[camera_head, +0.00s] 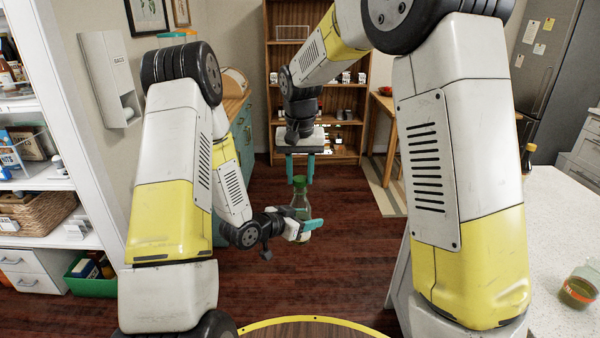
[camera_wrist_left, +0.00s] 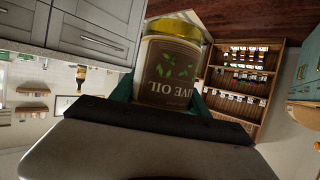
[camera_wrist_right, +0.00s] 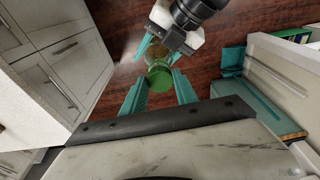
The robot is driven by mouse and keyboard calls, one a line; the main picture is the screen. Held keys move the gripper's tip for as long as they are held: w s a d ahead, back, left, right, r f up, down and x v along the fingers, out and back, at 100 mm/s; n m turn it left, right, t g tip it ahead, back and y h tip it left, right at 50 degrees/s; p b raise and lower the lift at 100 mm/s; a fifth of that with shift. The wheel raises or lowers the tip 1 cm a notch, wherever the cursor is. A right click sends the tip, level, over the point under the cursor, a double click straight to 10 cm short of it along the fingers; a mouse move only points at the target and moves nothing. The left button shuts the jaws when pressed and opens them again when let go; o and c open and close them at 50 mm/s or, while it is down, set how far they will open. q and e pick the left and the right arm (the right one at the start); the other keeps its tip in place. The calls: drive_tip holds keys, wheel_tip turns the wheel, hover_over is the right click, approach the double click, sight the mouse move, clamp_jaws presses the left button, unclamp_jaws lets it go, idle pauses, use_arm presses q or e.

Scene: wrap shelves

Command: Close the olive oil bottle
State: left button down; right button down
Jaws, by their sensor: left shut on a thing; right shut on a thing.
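In the left wrist view the bottle's labelled side (camera_wrist_left: 174,70) fills the space between the fingers. A green cap (camera_head: 299,181) is at the bottle's top. My right gripper (camera_head: 300,168) points down from above and is shut on the cap, whose round top (camera_wrist_right: 160,78) shows between the fingertips in the right wrist view. The cap lines up with the bottle neck; whether it is seated is unclear.
A white counter (camera_head: 555,230) is at the right, with a jar (camera_head: 579,288) near its edge. White shelves (camera_head: 65,184) with a basket (camera_head: 42,213) stand at the left. A wooden bookcase (camera_head: 268,100) is at the back. Open floor lies around the grippers.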

drive_tip(key=shift+f, duration=0.55)
idle(0.4)
